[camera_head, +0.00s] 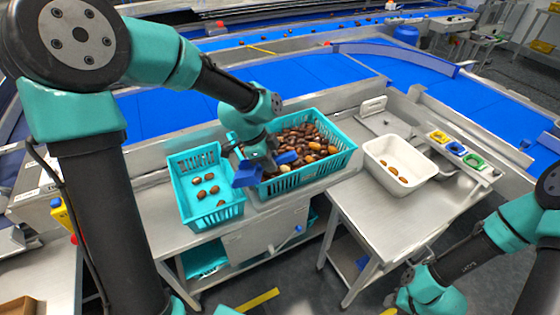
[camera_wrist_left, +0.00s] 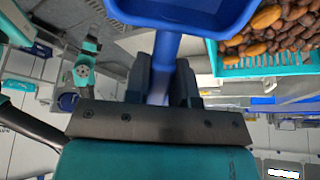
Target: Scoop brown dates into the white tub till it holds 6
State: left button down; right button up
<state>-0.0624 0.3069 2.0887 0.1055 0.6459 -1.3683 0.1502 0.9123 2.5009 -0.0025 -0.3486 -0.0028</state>
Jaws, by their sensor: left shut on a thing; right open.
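My left gripper (camera_head: 262,160) is shut on the handle of a blue scoop (camera_head: 246,175), at the near left edge of the large teal crate (camera_head: 318,178). In the left wrist view the scoop (camera_wrist_left: 185,14) is cut off at the top, and its handle runs between the fingers (camera_wrist_left: 164,70). I cannot tell whether the scoop holds any dates. The crate holds many brown dates (camera_head: 312,140), some darker, some more orange. The white tub (camera_head: 412,159) on the right has a few brown dates (camera_head: 394,171) on its floor.
A smaller teal basket (camera_head: 213,216) with several dark dates stands left of the crate. Yellow, blue and green holders (camera_head: 456,148) lie right of the tub. Blue conveyor belts (camera_head: 310,72) run behind. Steel tabletop (camera_head: 375,215) is bare in front of the tub.

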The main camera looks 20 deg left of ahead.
pick_arm(q)
jog(key=s+a+r+m+g+h, duration=0.2)
jog(key=s+a+r+m+g, duration=0.5)
jog(key=s+m, duration=0.4)
jog(key=shift+s+a+r+g+h, duration=0.2)
jog(key=shift+s+a+g+h, duration=0.1)
jog(key=shift+s+a, duration=0.25)
jog(key=shift+f, duration=0.15)
